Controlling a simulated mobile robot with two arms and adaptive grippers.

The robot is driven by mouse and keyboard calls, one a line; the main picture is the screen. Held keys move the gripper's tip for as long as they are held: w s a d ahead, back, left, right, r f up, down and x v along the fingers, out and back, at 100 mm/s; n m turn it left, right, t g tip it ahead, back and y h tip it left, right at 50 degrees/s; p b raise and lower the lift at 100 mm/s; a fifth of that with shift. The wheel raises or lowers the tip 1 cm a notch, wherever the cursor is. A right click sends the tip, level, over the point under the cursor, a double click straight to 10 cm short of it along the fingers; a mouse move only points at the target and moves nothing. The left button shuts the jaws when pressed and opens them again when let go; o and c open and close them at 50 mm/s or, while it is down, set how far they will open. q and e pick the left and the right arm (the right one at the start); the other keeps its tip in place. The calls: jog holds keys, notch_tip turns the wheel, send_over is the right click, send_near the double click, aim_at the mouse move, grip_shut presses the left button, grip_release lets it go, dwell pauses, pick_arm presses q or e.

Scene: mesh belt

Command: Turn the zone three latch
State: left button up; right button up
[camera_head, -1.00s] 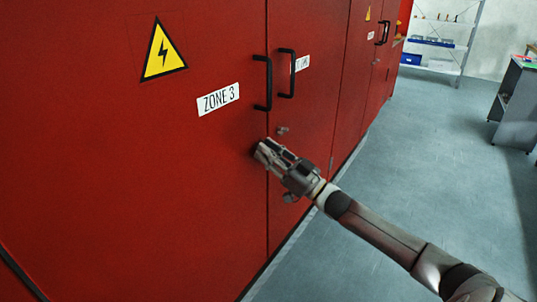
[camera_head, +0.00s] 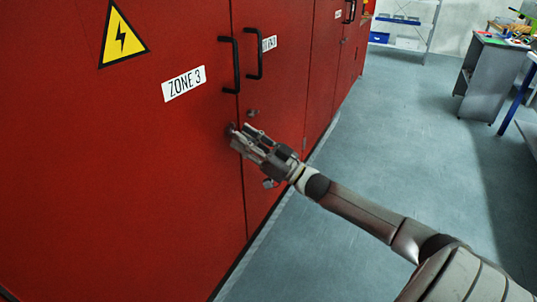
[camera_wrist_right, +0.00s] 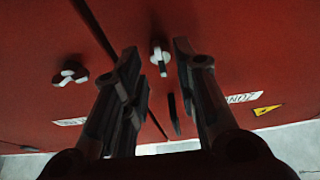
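The zone three latch (camera_head: 231,128) is a small knob on the red door with the ZONE 3 label (camera_head: 184,83). In the head view it is partly hidden by my right gripper (camera_head: 241,137), whose fingertips are right at it. In the right wrist view the latch (camera_wrist_right: 160,57), with a pale turning piece, shows in the gap between the two spread fingers of my right gripper (camera_wrist_right: 162,62). The fingers are open, and I see no clear contact. My left gripper is not in view.
A second latch (camera_head: 252,112) sits on the adjoining door; it shows at left in the wrist view (camera_wrist_right: 70,75). Black handles (camera_head: 236,65) (camera_head: 254,53) project above. Clear floor (camera_head: 400,150) lies right, with a grey desk (camera_head: 487,75) and shelves (camera_head: 408,22) beyond.

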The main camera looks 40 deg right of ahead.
jog(key=v, duration=1)
jog(key=shift+f, duration=0.1)
dwell(0.3)
